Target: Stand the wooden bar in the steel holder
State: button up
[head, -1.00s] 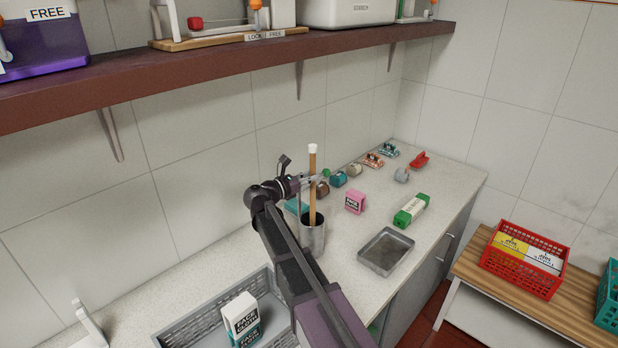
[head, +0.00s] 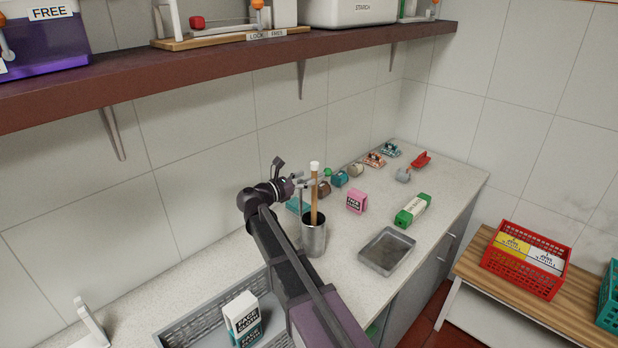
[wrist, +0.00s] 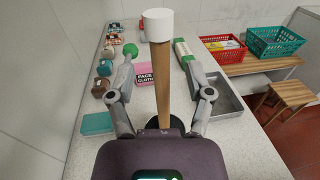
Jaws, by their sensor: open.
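The wooden bar (head: 314,208), with a white cap on top, stands nearly upright in the steel holder (head: 313,240) on the counter. Its lower end is hidden inside the holder. In the wrist view the bar (wrist: 160,82) rises between the fingers of my gripper (wrist: 160,66). The fingers are spread, with a visible gap on each side of the bar. In the head view my gripper (head: 310,183) is at the bar's upper part, coming from the left above the holder. The holder is mostly hidden in the wrist view.
A grey metal tray (head: 386,251) lies right of the holder. A pink box (head: 356,201), a green-and-white box (head: 412,210) and several small items stand farther back. A grey basket (head: 185,329) with face-cloth boxes is at front left. A shelf (head: 230,65) runs above.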

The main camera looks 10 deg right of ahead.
jog(key=v, duration=0.9)
jog(key=shift+a, duration=0.25)
jog(key=shift+s+d, duration=0.1)
jog(key=shift+s, duration=0.05)
dwell(0.7)
jog(key=s+d+f+m+g+y, duration=0.55)
jog(key=s+d+f+m, duration=0.45)
jog(key=d+f, duration=0.2)
jog(key=s+f+m+g+y, duration=0.2)
jog(key=s+f+m+y, duration=0.5)
jog(key=s+m+y, duration=0.3)
jog(key=shift+s+a+f+m+g+b, duration=0.15)
jog(key=shift+s+a+m+g+b, duration=0.15)
jog(key=shift+s+m, duration=1.35)
jog(key=shift+w+y, duration=0.15)
jog(key=shift+y, duration=0.1)
